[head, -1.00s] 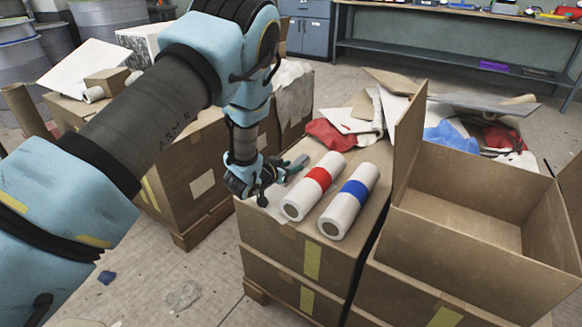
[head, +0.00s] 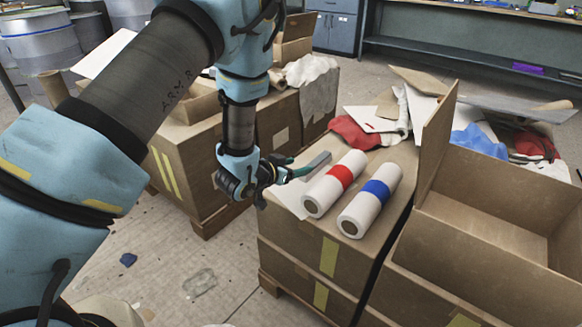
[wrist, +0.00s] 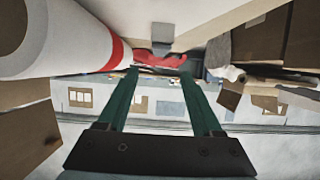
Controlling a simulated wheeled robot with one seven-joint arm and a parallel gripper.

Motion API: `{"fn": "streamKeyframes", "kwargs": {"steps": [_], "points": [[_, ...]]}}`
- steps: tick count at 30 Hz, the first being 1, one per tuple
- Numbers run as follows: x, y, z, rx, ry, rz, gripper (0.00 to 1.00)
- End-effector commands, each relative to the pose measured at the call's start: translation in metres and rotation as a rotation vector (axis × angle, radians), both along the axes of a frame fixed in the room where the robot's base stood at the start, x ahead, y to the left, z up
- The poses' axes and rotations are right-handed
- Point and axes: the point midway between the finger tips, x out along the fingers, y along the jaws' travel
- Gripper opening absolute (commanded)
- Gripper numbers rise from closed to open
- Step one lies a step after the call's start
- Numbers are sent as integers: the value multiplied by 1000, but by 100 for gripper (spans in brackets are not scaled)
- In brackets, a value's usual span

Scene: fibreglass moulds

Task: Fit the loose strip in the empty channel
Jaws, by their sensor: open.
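A short grey strip (head: 314,163) shows on or just above the cardboard box top, left of the white roll with the red band. Its grey end also shows in the wrist view (wrist: 161,33). My gripper (head: 289,173) is at the box's left edge, pointing towards the strip. Its two green fingers (wrist: 158,72) are apart in the wrist view with nothing gripped between them. The strip's end lies beyond the fingertips, roughly midway between them. I cannot make out the empty channel in either view.
A red-banded white roll (head: 335,184) lies close beside the fingers; a blue-banded roll (head: 371,201) lies to its right. An open carton (head: 490,222) with a raised flap stands right. Red cloth (head: 354,133) and scraps lie behind. More boxes (head: 222,150) stand left.

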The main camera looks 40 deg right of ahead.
Motion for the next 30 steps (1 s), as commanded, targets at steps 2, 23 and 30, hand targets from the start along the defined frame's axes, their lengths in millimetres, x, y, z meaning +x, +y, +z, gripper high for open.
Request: {"fn": "streamKeyframes", "kwargs": {"steps": [2,23,30], "points": [[-2,11,5,-1,2,3,67],[73,90,37,142,29,243,67],[139,273,83,429,241,684,67]]}}
